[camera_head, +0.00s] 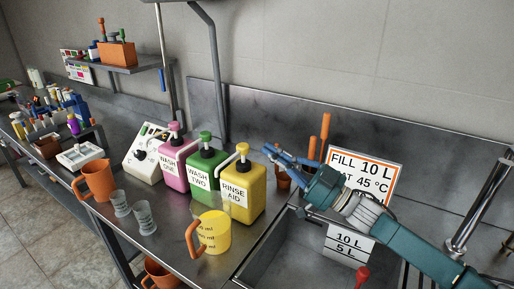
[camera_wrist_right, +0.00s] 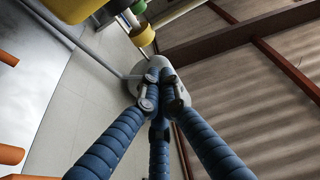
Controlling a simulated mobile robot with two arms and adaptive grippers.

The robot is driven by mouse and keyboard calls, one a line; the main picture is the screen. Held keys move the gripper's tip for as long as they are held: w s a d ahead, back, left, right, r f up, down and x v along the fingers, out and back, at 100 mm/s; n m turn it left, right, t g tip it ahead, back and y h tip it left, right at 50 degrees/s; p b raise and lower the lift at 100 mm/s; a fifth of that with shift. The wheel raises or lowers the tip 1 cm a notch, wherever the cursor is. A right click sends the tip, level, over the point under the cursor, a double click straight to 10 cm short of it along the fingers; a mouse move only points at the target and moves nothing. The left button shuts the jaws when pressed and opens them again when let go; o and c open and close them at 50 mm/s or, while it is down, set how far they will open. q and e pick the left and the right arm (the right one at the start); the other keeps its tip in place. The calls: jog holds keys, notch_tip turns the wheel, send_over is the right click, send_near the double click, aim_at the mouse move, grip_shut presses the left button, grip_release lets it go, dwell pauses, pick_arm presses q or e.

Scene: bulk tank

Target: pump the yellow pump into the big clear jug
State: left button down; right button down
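The yellow pump bottle (camera_head: 242,193), labelled RINSE AID, stands upright on the steel counter, its yellow pump head (camera_head: 242,149) on top. It is the rightmost of three pump bottles. A graduated jug with an orange handle (camera_head: 213,231) stands in front of it, its body looking yellow. Two small clear beakers (camera_head: 120,203) (camera_head: 145,217) stand to its left. My right gripper (camera_head: 269,153) is right of the yellow pump head, apart from it. In the wrist view its blue fingers (camera_wrist_right: 162,95) are drawn close together, with nothing visible held. My left gripper is out of view.
The green (camera_head: 206,165) and pink (camera_head: 173,165) pump bottles stand close left of the yellow one. An orange jug (camera_head: 97,180) is farther left. A sink (camera_head: 285,245) lies right of the counter, with a sign (camera_head: 362,175) behind. A red knob (camera_head: 362,273) rises in front.

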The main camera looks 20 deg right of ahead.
jog(key=shift+v, duration=1.6)
